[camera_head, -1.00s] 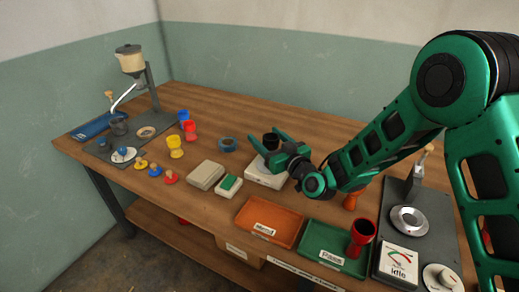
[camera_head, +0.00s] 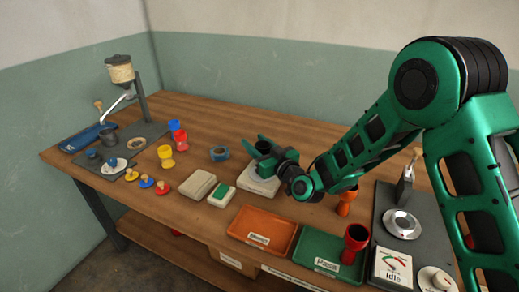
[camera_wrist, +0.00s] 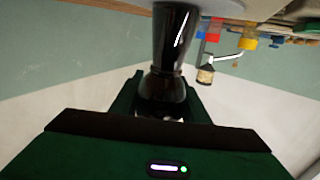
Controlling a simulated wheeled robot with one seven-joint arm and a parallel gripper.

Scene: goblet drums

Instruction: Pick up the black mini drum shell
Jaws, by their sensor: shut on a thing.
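The black mini drum shell (camera_head: 263,147) is a glossy dark goblet at the white box-like scale (camera_head: 257,184) near the middle of the bench. My gripper (camera_head: 268,151) is shut on it, with a green finger on either side. In the wrist view the shell (camera_wrist: 174,48) sits between the jaws of my gripper (camera_wrist: 160,92), its narrow waist just beyond them and its far end towards the bench at the top. I cannot tell whether the shell still touches the scale.
In front lie an orange tray (camera_head: 240,227) and a green tray (camera_head: 308,238) holding a red goblet (camera_head: 355,240).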

